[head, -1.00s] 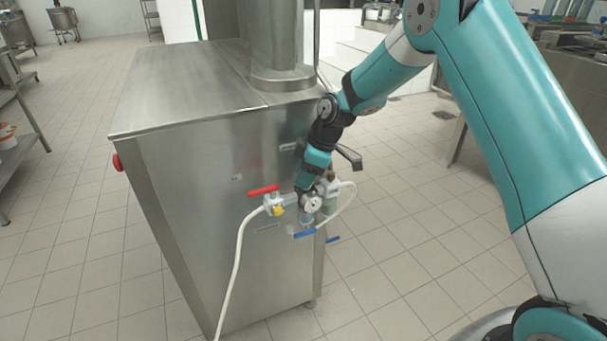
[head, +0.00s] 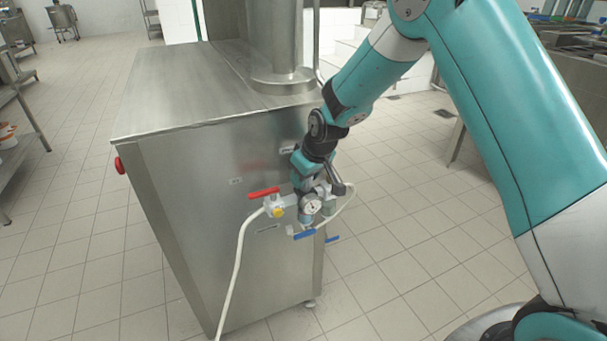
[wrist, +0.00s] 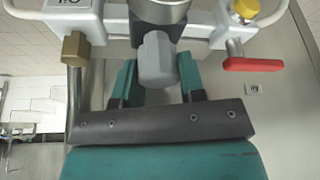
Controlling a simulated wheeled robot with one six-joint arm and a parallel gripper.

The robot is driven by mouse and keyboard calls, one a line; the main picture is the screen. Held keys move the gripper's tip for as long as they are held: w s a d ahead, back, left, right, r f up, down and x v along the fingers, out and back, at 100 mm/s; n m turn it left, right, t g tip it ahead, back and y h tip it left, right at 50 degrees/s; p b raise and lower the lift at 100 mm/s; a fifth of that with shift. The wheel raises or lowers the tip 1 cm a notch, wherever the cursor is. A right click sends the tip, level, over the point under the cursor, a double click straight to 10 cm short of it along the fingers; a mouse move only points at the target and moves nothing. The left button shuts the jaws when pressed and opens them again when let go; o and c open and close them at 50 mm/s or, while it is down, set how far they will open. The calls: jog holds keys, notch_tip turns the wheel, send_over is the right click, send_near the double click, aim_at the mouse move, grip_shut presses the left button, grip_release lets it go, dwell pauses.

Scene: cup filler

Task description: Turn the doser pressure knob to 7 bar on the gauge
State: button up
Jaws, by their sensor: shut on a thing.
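The pressure gauge (head: 311,205), small with a white face, sits among the fittings on the machine's side in the head view. Its needle is too small to read. In the wrist view the grey faceted knob (wrist: 155,62) stands between the teal fingers of my gripper (wrist: 157,80), below a round metal body. My gripper is shut on this knob. In the head view my gripper (head: 308,184) reaches down to the fittings just above the gauge, and the knob is hidden there.
A red-handled valve (head: 264,193) with a yellow cap (head: 278,212) is left of the gauge. A blue handle (head: 304,234) is below it. A white hose (head: 239,260) hangs down the steel machine (head: 190,165). A brass hex fitting (wrist: 75,48) shows beside my gripper.

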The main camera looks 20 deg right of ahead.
jog(key=m+h, duration=0.1)
jog(key=m, duration=0.2)
jog(key=m+h+p, duration=0.1)
jog(key=m, duration=0.2)
jog(key=shift+h, duration=0.3)
jog(key=m+h, duration=0.1)
jog(key=m, duration=0.2)
jog(key=m+h, duration=0.1)
jog(key=m, duration=0.2)
jog(key=shift+d+m+g+p, duration=0.2)
jog(key=shift+m+g+p, duration=0.1)
jog(key=shift+p, duration=0.05)
jog(key=o, duration=0.9)
jog(key=v, duration=1.7)
jog(key=shift+a+r+p, duration=0.2)
jog(key=shift+p, duration=0.1)
